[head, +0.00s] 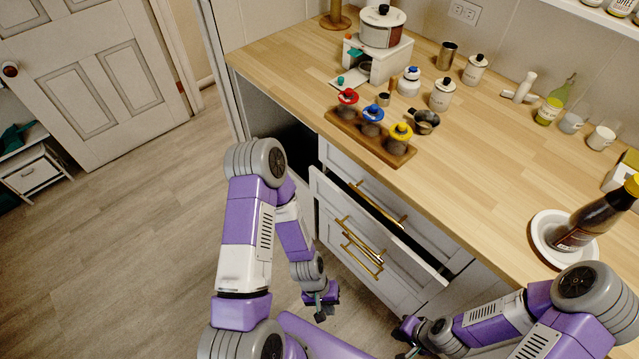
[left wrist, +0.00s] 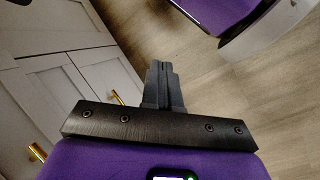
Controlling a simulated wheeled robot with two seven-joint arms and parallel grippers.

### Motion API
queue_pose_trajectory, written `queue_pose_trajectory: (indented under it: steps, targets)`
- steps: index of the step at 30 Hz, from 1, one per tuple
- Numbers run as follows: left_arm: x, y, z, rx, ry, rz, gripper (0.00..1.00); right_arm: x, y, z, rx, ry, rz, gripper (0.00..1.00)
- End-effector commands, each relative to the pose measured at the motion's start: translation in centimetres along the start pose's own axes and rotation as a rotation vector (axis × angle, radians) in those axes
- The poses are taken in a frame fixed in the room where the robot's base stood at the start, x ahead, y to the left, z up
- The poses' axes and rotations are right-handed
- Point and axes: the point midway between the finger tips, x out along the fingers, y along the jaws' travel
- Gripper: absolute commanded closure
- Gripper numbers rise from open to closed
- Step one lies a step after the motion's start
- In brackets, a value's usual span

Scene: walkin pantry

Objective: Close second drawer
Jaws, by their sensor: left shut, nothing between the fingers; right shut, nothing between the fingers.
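The second drawer (head: 335,203) is pulled out from the cabinet below the wooden counter, and a dark gap shows behind its front. The top drawer (head: 345,170) above it looks flush, with a gold handle (head: 376,205). More gold handles (head: 361,250) show on the fronts below. My left gripper (head: 322,302) is low, in front and to the left of the open drawer, apart from it. Its fingers are shut and empty in the left wrist view (left wrist: 164,85). My right gripper (head: 406,341) is shut, low near the cabinet's front, right of the left gripper.
The counter (head: 480,150) holds a wooden rack (head: 365,138) of coloured-lid jars, canisters, mugs and a dark bottle (head: 600,215) on a white plate. A dark opening (head: 295,140) lies left of the drawers. Cabinet fronts (left wrist: 65,95) show in the left wrist view.

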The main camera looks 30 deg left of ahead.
Motion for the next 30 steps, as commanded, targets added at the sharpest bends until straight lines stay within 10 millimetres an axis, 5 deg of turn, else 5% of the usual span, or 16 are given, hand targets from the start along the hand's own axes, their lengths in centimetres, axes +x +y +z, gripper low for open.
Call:
queue_pose_trajectory:
  steps: [3, 8, 13, 19, 24, 30]
  targets:
    - [-0.2, -1.3, 1.8, -0.320, -0.194, 0.047, 1.00, -0.6, -0.2, 0.1, 0.001, -0.002, 0.001, 1.00]
    - [-2.3, 1.0, 1.6, -0.791, -0.461, 0.319, 1.00, -1.2, -0.4, 0.1, 0.001, -0.002, 0.001, 1.00]
    - [-7.5, 2.5, -5.6, -1.206, -0.587, 0.831, 1.00, -1.8, -0.6, 0.1, 0.001, -0.001, 0.001, 1.00]
    - [-14.3, -3.0, -15.0, -1.463, -0.480, 1.425, 1.00, -2.3, -0.8, 0.1, 0.001, -0.001, 0.001, 1.00]
    - [-17.4, -7.7, -18.2, -1.523, -0.357, 1.688, 1.00, -2.5, -0.9, 0.1, 0.001, -0.001, 0.001, 1.00]
    - [-18.0, -7.7, -19.8, -1.527, -0.328, 1.743, 1.00, -2.1, -0.8, 0.1, 0.001, 0.000, 0.001, 1.00]
